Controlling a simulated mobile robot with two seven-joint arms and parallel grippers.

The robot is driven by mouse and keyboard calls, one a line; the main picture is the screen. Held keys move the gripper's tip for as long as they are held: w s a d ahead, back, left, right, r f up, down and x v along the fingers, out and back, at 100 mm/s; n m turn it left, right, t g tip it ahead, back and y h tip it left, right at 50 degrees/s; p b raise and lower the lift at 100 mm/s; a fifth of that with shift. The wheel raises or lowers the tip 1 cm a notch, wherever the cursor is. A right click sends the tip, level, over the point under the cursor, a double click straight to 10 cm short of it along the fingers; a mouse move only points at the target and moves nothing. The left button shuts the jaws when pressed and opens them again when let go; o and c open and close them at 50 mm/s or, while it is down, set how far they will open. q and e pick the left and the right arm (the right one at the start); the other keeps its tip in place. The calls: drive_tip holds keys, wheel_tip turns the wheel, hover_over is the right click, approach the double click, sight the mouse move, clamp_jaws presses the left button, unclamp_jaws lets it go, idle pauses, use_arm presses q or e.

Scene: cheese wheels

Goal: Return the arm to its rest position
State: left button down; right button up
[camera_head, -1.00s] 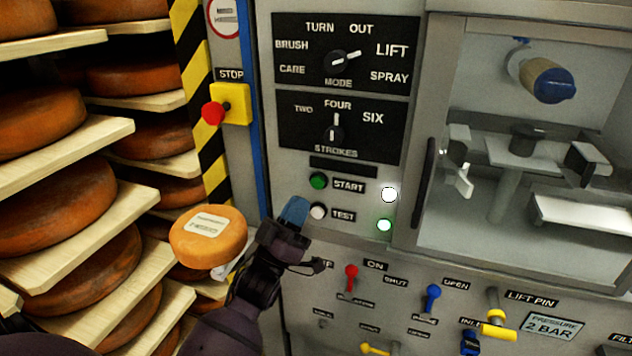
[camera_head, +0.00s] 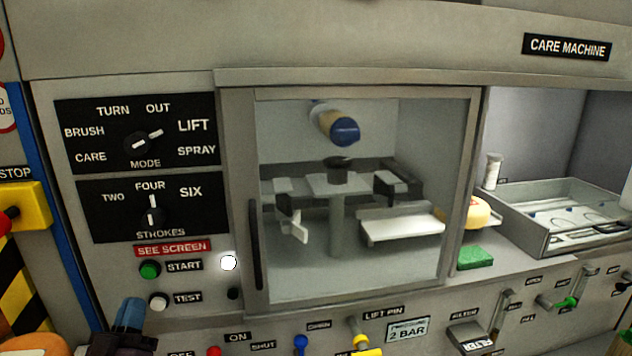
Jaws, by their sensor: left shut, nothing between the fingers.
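My left gripper (camera_head: 131,312) shows at the lower left in the head view. Its blue fingers are shut and empty, pointing up, just left of and below the white TEST button (camera_head: 158,302). I cannot tell whether they touch the panel. Its dark wrist (camera_head: 118,343) is cut off by the bottom edge. My right gripper is not in view.
The care machine's control panel has a mode knob (camera_head: 142,143), a strokes knob (camera_head: 152,212), a green START button (camera_head: 150,270) and a red SEE SCREEN sign (camera_head: 173,248). A glazed door (camera_head: 252,245) stands right. A yellow stop box (camera_head: 30,207) is left.

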use_arm(q)
drive_tip(key=s+d+f+m+g, duration=0.2)
drive_tip(key=f+g, duration=0.2)
drive_tip(key=f, duration=0.4)
drive_tip(key=s+d+f+m+g, duration=0.1)
drive_tip(key=s+f+g, duration=0.25)
drive_tip(key=f, duration=0.55)
drive_tip(key=s+d+f+g, duration=0.2)
drive_tip(key=s+f+g, duration=0.3)
drive_tip(key=s+f, duration=0.7)
drive_tip(key=s, duration=0.2)
drive_tip(key=shift+s+d+f+m+h, duration=0.15)
drive_tip(key=shift+s+d+m+h, duration=0.15)
drive_tip(key=shift+s+d, duration=0.05)
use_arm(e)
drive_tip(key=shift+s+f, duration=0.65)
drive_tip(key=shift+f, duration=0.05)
use_arm(q)
drive_tip(key=shift+g, duration=0.25)
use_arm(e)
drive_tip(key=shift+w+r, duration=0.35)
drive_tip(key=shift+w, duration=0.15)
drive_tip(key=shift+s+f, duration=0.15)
